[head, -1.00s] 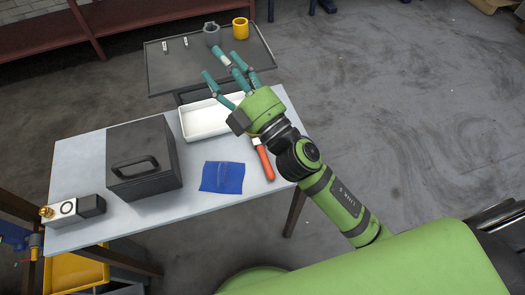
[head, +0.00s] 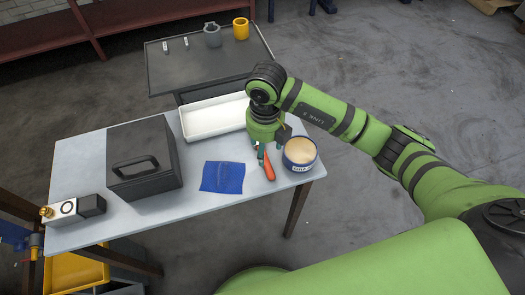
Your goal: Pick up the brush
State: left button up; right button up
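The brush (head: 269,172) lies on the light grey table; its orange-red handle shows, and its far end is hidden under my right gripper. My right gripper (head: 270,153) points down over the brush, low at the table. Its teal fingers stand apart, one on each side of the handle's upper part; contact with the handle cannot be made out. My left gripper is not in view.
A blue-rimmed round tin (head: 300,153) stands close right of the brush. A white tray (head: 213,120) is behind, a blue cloth (head: 222,177) left, and a black box (head: 143,160) further left. The table's front area (head: 200,208) is clear.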

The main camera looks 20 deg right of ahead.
notch_tip(320, 180, down, 6)
jog(key=shift+f+p, duration=0.1)
jog(key=shift+p, duration=1.15)
jog(key=shift+w+f, duration=0.1)
jog(key=shift+f, duration=0.25)
grip_shut()
